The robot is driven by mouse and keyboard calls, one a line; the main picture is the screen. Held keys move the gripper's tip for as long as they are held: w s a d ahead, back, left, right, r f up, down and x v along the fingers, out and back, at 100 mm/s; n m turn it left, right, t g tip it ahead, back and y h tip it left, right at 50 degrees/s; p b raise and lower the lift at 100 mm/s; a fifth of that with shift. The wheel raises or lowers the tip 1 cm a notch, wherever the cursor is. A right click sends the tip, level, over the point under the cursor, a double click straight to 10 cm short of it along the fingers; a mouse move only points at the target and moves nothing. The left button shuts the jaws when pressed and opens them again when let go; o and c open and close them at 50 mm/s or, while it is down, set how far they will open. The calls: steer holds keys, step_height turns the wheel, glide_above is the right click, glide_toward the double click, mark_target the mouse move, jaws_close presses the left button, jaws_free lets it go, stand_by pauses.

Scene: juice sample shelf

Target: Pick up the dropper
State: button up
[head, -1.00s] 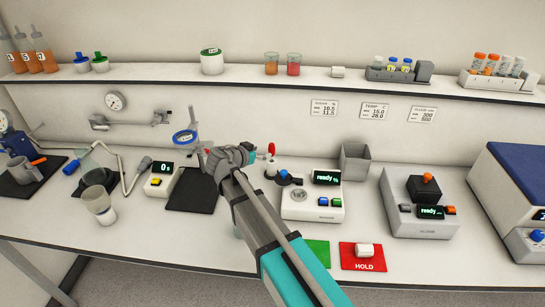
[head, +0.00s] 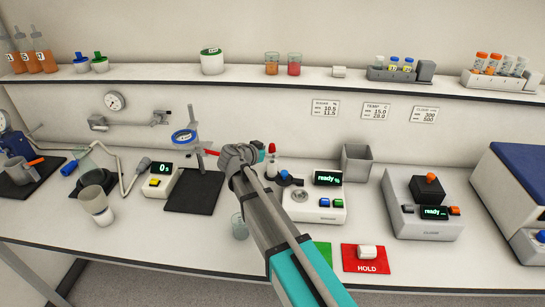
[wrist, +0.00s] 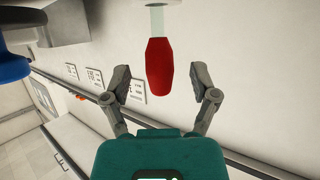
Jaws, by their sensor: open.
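The dropper has a red bulb (head: 272,149) and stands upright on the bench, just right of my gripper (head: 238,156) in the head view. In the wrist view its red bulb (wrist: 160,67) appears between the lines of my two fingers, with a pale clear tube at the top edge. My gripper (wrist: 158,84) is open and empty, with a finger apart on each side of the bulb. I cannot tell how far beyond the fingertips the bulb lies. The dropper's lower end is hidden in the head view.
A white instrument (head: 313,214) reading "ready" is on the right. A clear beaker (head: 239,228) stands beside my arm. The shelf (head: 140,72) runs above the bench.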

steer(key=shift+x, duration=1.05)
steer(key=c, duration=0.8)
